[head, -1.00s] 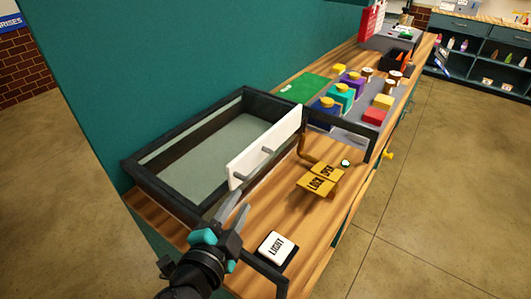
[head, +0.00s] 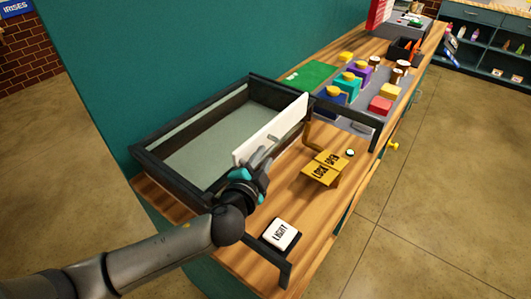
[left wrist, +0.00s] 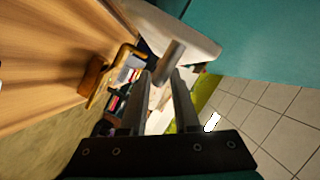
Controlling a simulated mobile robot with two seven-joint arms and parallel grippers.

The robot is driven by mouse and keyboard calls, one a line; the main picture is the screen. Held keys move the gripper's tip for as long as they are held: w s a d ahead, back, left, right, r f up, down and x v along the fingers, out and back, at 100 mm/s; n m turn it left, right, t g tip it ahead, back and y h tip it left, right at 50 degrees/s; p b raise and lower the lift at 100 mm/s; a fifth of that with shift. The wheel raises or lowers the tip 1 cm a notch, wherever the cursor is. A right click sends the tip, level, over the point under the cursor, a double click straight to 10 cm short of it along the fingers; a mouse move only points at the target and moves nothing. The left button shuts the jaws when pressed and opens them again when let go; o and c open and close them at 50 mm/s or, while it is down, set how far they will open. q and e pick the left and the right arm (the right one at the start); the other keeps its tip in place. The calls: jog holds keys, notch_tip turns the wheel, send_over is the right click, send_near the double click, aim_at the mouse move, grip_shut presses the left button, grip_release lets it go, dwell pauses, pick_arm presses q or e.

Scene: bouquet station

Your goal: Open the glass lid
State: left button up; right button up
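A dark-framed case (head: 143,158) with a pale greenish inside stands at the back left of the counter. I cannot tell clear glass from open space in its top. A white panel (head: 285,128) runs along its front side; it also shows in the left wrist view (left wrist: 190,32). A grey bar handle (left wrist: 168,62) sticks out from the panel. My left gripper (head: 264,156) is at the panel's near end, mostly hiding the handle in the head view. In the left wrist view, its fingers (left wrist: 162,76) are apart, with the handle just ahead of the tips. My right gripper is not in view.
A yellow LOCK/OPEN sign (head: 324,167) and a white LIGHT button (head: 282,234) lie on the wooden counter to the right. A dark frame (head: 347,120) rises beyond the sign. Coloured blocks (head: 380,105) stand farther back. The floor at right is clear.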

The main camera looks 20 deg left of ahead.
pick_arm(q)
jog(key=shift+x, duration=1.2)
grip_shut()
dwell(0.6)
